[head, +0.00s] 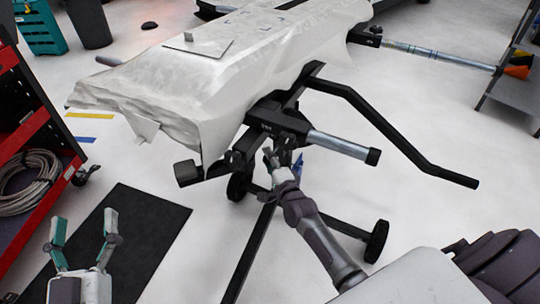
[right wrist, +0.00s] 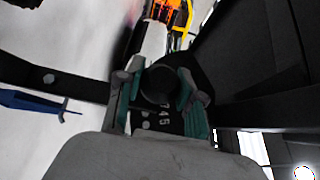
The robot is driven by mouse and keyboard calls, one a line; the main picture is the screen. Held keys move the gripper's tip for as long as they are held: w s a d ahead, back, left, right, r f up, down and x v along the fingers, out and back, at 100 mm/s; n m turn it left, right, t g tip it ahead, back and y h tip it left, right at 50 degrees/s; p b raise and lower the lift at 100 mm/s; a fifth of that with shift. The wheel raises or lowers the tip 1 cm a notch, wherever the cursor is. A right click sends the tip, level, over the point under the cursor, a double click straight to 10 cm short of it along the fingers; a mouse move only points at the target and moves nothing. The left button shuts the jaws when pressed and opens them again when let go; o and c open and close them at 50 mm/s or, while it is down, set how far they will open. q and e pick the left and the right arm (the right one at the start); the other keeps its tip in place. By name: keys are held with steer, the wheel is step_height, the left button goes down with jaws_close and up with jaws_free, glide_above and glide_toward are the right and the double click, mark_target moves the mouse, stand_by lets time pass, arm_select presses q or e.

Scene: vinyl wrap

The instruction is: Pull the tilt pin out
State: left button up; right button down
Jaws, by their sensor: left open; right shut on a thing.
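The tilt pin (right wrist: 158,84) shows in the right wrist view as a dark round knob against a black plate with white numbers. My right gripper (right wrist: 158,92) is shut on it, with one finger on each side. In the head view my right gripper (head: 281,153) is at the black bracket (head: 278,118) under the wrapped panel's near end, and the pin cannot be made out there. My left gripper (head: 84,219) is open and empty at the lower left, over the floor and dark mat, well away from the stand.
The panel under pale wrap (head: 215,75) lies on the black wheeled stand. A grey tube (head: 340,146) and a bent black bar (head: 400,135) stick out to the right. A red rack (head: 35,140) with coiled cable stands at the left.

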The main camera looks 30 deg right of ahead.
steer(key=c, duration=1.2)
jaws_free()
steer(key=shift+s+a+f, duration=0.1)
steer(key=shift+a+f, duration=0.1)
steer(key=o, duration=0.5)
steer(key=shift+r, duration=0.15)
steer(key=s, duration=1.2)
steer(key=shift+a, duration=0.35)
